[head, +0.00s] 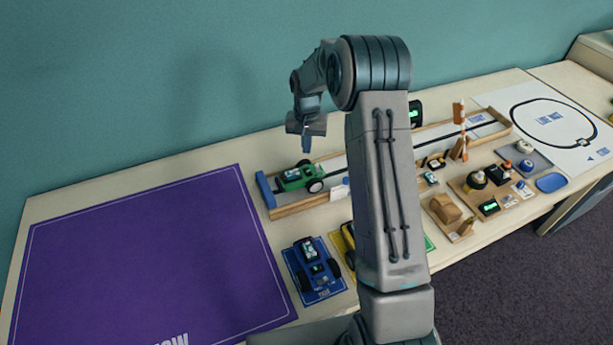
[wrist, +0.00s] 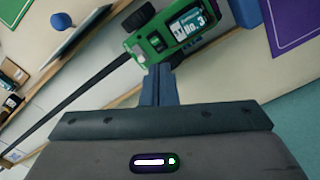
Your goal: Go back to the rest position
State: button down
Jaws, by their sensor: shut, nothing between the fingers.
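My gripper (head: 306,143) is shut and empty, held in the air above the back of the table, left of my upright arm. In the wrist view my gripper's fingers (wrist: 158,84) are together, with the green car below and beyond them. The green car (head: 297,177) stands at the left end of a long wooden track (head: 335,196), and it also shows in the wrist view (wrist: 165,38) with a "No. 3" label. My gripper is apart from the car. My arm hides part of the track and the table behind it.
A purple mat (head: 150,265) covers the table's left part. A blue car (head: 312,262) sits on a blue card in front; a yellow car (head: 349,240) is partly hidden by my arm. Several small items on wooden boards (head: 470,208) and a line-track sheet (head: 545,118) lie right.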

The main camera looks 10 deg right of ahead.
jog(key=s+r+n+t, duration=0.2)
jog(key=s+r, duration=1.3)
jog(key=r, duration=0.1)
jog(key=s+r+n+t, duration=0.1)
jog(key=s+r, duration=0.1)
jog(key=s, duration=1.8)
jog(key=shift+r+n, duration=0.2)
jog(key=shift+n, duration=0.2)
